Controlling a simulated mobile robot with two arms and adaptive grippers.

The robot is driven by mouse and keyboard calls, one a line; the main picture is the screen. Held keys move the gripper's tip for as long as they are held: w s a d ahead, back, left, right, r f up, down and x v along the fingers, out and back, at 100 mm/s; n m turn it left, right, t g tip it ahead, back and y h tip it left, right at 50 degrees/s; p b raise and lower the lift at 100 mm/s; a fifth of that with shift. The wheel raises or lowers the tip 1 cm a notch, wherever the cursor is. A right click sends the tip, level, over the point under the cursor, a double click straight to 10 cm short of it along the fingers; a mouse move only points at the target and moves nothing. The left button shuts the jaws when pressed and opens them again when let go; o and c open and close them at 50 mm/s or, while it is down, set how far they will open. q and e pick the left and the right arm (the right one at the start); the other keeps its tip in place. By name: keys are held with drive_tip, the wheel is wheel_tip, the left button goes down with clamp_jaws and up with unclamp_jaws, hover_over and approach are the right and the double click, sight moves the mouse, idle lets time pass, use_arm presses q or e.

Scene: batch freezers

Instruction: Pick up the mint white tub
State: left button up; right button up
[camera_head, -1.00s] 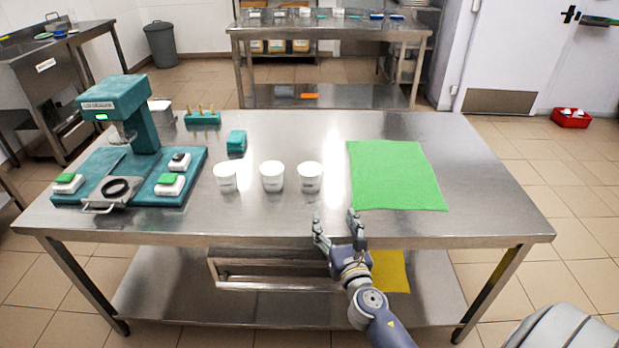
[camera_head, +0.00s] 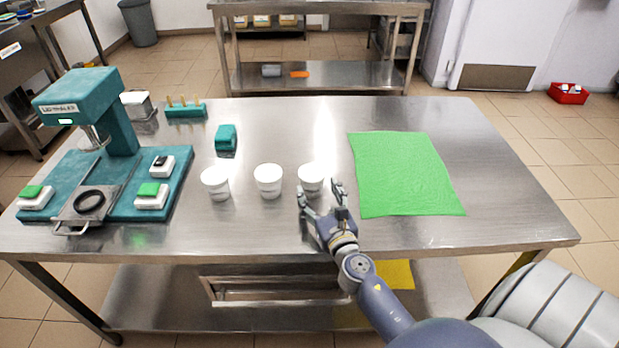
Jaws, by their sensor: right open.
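Three white tubs stand upright in a row on the steel table: a left tub (camera_head: 216,183), a middle tub (camera_head: 268,181) and a right tub (camera_head: 312,177). Their labels are too small to read, so I cannot tell which is mint. My right gripper (camera_head: 320,190) is open at the near side of the right tub. Its fingers point away from me toward that tub, and one finger overlaps its lower edge in the picture. I cannot tell whether they touch. My left gripper is not in view.
A green mat (camera_head: 405,175) lies right of the tubs. A teal machine (camera_head: 100,120) with white-and-green blocks stands at the left. A small teal block (camera_head: 226,138) and a teal rack (camera_head: 186,111) lie behind the tubs. The steel table (camera_head: 270,232) is bare in front.

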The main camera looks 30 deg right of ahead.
sight(307, 168)
drive_tip(key=x, duration=1)
drive_tip(key=shift+w, duration=0.1)
drive_tip(key=c, duration=1.5)
